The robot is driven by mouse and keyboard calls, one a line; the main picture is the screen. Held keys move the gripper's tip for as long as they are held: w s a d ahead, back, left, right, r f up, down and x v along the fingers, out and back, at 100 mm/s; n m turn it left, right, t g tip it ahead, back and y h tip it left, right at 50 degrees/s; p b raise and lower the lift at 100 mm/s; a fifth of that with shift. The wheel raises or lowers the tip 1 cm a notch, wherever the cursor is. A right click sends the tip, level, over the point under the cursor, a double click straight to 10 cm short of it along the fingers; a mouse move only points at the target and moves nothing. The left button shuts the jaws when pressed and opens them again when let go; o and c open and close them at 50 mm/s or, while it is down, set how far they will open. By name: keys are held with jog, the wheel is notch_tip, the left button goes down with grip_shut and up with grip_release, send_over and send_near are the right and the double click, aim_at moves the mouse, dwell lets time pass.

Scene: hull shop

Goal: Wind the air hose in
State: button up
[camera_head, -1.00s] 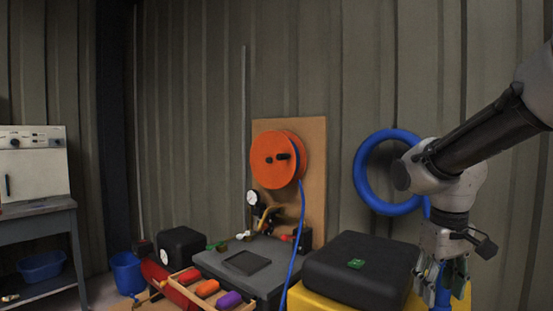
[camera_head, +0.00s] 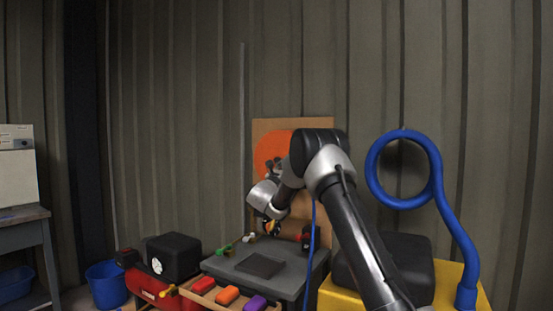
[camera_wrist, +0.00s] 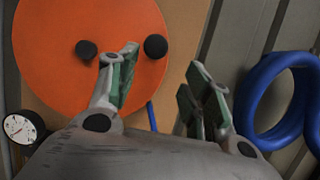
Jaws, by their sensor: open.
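The orange hose reel (camera_head: 270,150) is mounted on a tan board (camera_head: 290,123); my arm hides its right part in the head view. In the wrist view the reel (camera_wrist: 50,60) fills the upper left, with two black knobs on its face, one (camera_wrist: 86,50) left and one (camera_wrist: 155,46) near its right edge. The thin blue air hose (camera_head: 312,235) hangs below the reel, and a short piece shows in the wrist view (camera_wrist: 151,115). My gripper (camera_wrist: 160,78) is open and empty, its fingers pointing toward the reel. The right knob appears between the fingertips, apart from them.
A thick blue hose loop (camera_head: 375,180) hangs on the wall at right. A pressure gauge (camera_wrist: 20,128) is at lower left in the wrist view. Below stand a grey bench (camera_head: 290,278), a tray with coloured handles (camera_head: 228,296), a red tank (camera_head: 150,287) and a black case (camera_head: 405,265).

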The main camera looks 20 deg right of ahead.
jog(key=shift+n+t, duration=0.4)
jog(key=shift+n, duration=0.5)
jog(key=x, duration=0.7)
jog(key=shift+w+a+r, duration=0.25)
jog(key=shift+w+r, duration=0.15)
grip_shut()
